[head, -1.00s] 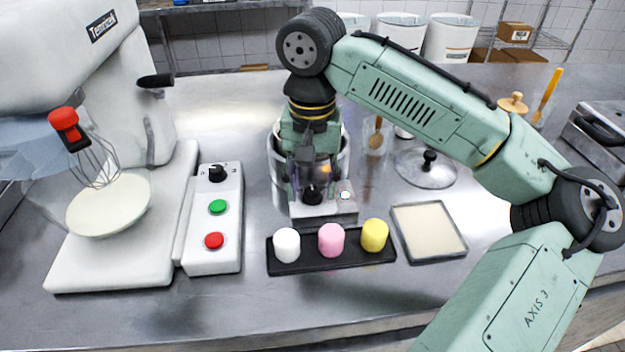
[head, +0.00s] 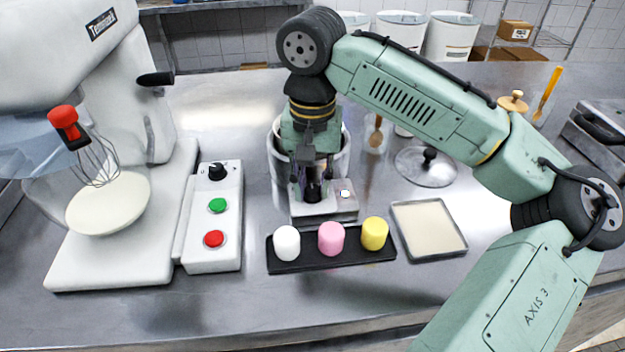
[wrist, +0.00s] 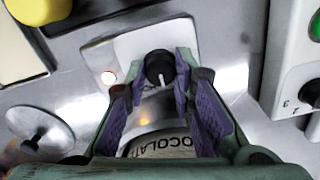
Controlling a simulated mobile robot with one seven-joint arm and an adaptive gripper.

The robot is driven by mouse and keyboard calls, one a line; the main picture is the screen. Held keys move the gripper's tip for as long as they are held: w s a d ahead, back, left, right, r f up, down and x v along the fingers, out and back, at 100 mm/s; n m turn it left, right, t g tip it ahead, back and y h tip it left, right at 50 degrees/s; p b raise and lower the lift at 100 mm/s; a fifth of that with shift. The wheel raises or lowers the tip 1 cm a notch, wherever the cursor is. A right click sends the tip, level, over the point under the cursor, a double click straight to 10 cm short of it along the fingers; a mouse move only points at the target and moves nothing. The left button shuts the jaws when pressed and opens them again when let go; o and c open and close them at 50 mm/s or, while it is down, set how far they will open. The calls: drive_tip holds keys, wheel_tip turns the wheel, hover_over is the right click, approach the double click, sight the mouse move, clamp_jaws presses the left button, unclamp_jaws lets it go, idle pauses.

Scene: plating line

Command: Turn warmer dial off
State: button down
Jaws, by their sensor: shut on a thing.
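The warmer (head: 330,212) is a low metal box with a pot (head: 340,155) behind my gripper. Its front panel (wrist: 135,42) shows in the wrist view. The dial (wrist: 158,68) is a round black knob with a white pointer line. A small round light (head: 345,194) glows on the panel beside it, also in the wrist view (wrist: 108,78). My gripper (head: 312,186) points down at the dial, shut on it, with a purple-padded finger on each side (wrist: 154,75). In the head view the fingers largely hide the dial.
A black tray (head: 333,263) with white, pink and yellow cylinders stands close in front of the warmer. A mixer control box (head: 213,258) is at left, a shallow square pan (head: 428,228) at right. A lid (head: 425,170) lies behind the pan. The front counter strip is clear.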

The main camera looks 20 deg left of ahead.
drive_tip(key=shift+r+n, duration=0.1)
drive_tip(key=shift+n, duration=0.2)
drive_tip(key=shift+n+p, duration=0.85)
drive_tip(key=shift+n, duration=0.05)
drive_tip(key=n, duration=0.2)
drive_tip(key=shift+n+p, duration=0.3)
drive_tip(key=shift+p, duration=0.1)
drive_tip(key=n, duration=0.3)
drive_tip(key=shift+n, duration=2.1)
drive_tip(key=c, duration=1.3)
unclamp_jaws()
drive_tip(key=shift+c, duration=0.2)
